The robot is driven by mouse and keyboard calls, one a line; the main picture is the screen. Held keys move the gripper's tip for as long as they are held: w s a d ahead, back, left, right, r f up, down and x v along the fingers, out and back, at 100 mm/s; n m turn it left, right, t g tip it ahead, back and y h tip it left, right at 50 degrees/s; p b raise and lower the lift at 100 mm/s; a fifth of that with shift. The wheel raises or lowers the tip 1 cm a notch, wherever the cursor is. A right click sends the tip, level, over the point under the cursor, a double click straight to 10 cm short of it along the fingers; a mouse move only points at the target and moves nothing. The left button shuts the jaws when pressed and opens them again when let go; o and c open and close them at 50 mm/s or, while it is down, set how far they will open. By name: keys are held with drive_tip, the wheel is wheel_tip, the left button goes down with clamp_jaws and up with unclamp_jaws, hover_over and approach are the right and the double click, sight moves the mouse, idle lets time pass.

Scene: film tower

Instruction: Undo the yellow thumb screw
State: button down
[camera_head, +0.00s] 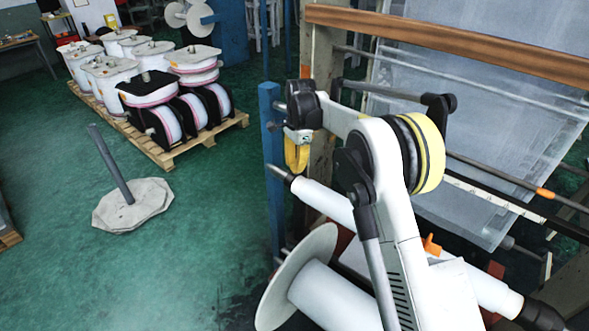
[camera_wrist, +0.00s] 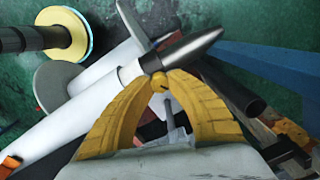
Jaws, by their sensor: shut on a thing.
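In the wrist view, the fingertips of my gripper (camera_wrist: 160,80) come together beside the roller's dark metal tip (camera_wrist: 190,50). A small yellow piece, seemingly the yellow thumb screw (camera_wrist: 159,84), shows between the tips, and they are shut on it. Most of it is hidden by the fingers. In the head view the thumb screw cannot be told apart from the yellow fingers.
A blue post (camera_head: 271,150) stands close to the left of my gripper. A large white reel (camera_head: 300,275) lies below the roller. A wooden beam (camera_head: 450,45) and hanging film (camera_head: 470,120) are to the right. Green floor is free at left, around a base with a pole (camera_head: 133,205).

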drive_tip(key=n+b, duration=0.1)
drive_tip(key=n, duration=0.2)
drive_tip(key=shift+f+n, duration=0.1)
drive_tip(key=shift+n, duration=0.3)
drive_tip(key=n+b, duration=0.1)
drive_tip(key=n, duration=0.2)
drive_tip(key=shift+d+n+y, duration=0.1)
drive_tip(key=shift+n+y, duration=0.2)
drive_tip(key=shift+y, duration=0.1)
drive_tip(key=n, duration=0.3)
drive_tip(key=n+b, duration=0.1)
drive_tip(key=n, duration=0.2)
drive_tip(key=shift+g+y, duration=0.3)
drive_tip(key=shift+g, duration=0.1)
drive_tip(key=n, duration=0.7)
drive_tip(key=shift+n+g, duration=0.3)
drive_tip(key=shift+g, duration=0.1)
drive_tip(key=n, duration=0.6)
drive_tip(key=shift+w+g+p, duration=0.1)
drive_tip(key=shift+g+p, duration=0.2)
drive_tip(key=shift+p, duration=0.05)
drive_tip(key=shift+n, duration=0.3)
